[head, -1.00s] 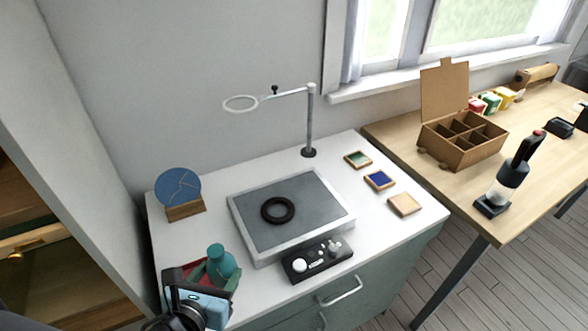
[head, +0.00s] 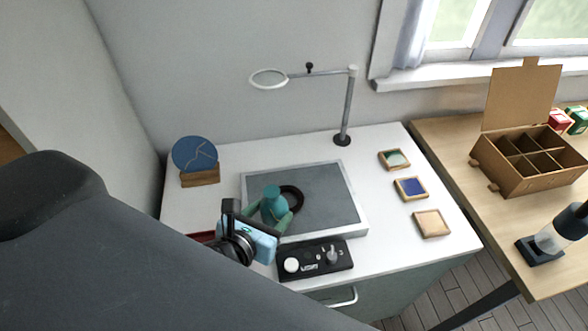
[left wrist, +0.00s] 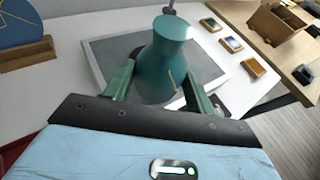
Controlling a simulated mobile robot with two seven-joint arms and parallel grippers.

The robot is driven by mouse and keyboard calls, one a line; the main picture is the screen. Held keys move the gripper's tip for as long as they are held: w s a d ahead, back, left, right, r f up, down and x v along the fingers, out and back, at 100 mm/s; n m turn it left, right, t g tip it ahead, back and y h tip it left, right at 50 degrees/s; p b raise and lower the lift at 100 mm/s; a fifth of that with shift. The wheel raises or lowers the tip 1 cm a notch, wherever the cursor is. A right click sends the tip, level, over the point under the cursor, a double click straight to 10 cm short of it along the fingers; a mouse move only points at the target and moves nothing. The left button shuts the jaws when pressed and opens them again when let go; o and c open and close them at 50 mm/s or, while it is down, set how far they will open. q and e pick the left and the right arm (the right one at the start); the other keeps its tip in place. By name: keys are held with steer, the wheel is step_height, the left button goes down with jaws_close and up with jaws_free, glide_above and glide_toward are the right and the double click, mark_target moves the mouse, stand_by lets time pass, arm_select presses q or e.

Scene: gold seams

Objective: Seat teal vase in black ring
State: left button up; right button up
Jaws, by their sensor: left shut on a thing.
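The teal vase (head: 272,200) is upright between the green fingers of my left gripper (head: 272,218), which is shut on it. In the left wrist view the vase (left wrist: 168,62) stands between both fingers and shows a gold seam low on its side. The black ring (head: 291,198) lies on the grey-topped, white-framed board (head: 325,200). In the head view the vase overlaps the ring's left part; its base is hidden, so I cannot tell its height over the board. My right gripper is not in view.
A black control box (head: 315,260) sits in front of the board. A ring-headed stand (head: 346,110) rises behind it. A blue disc on a wooden stand (head: 198,178) is at the left. Several small framed tiles (head: 410,188) lie at the right.

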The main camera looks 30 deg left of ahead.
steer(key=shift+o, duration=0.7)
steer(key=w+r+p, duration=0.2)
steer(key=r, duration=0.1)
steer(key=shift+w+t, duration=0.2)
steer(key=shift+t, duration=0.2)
arm_select(q)
steer(key=w+r+n+y, duration=0.3)
steer(key=w+r+y, duration=0.1)
steer(key=w, duration=0.4)
steer(key=shift+a+g, duration=0.25)
steer(key=shift+g, duration=0.15)
steer(key=shift+f, duration=0.2)
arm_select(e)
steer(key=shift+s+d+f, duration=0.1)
arm_select(q)
step_height(320, 180, down, 4)
steer(key=shift+s+r+b, duration=0.1)
steer(key=shift+r+b, duration=0.05)
steer(key=shift+b, duration=0.75)
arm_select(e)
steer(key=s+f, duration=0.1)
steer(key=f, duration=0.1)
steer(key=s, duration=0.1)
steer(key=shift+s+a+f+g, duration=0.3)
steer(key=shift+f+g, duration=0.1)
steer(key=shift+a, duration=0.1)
